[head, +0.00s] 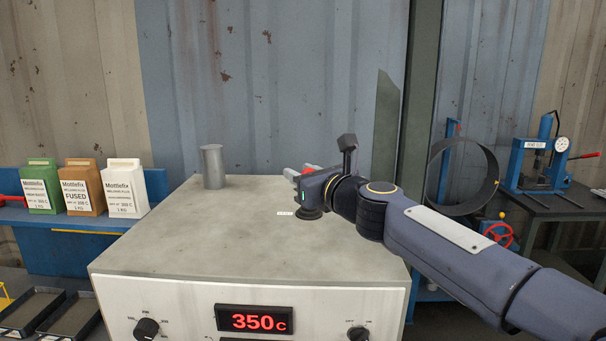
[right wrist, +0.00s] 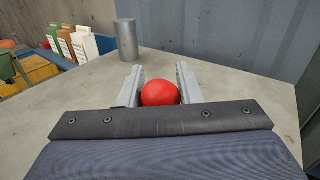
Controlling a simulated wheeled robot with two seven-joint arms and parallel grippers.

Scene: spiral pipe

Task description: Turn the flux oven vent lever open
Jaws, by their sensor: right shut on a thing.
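The flux oven (head: 220,240) is a pale box with a grey top and a red display reading 350 C. The lever's red ball knob (right wrist: 160,94) sits between the two grey fingers of my right gripper (right wrist: 160,82), which is shut on it. A dark round base (head: 311,212) shows under the gripper. The lever's arm is hidden, so I cannot tell its angle. My left gripper is not in view.
A grey metal cylinder (head: 213,167) stands upright on the oven's rear top. A small white label (head: 284,213), too small to read, lies on the top. Several cartons (head: 78,187) stand on a blue shelf at left. A blue press (head: 540,155) stands at right.

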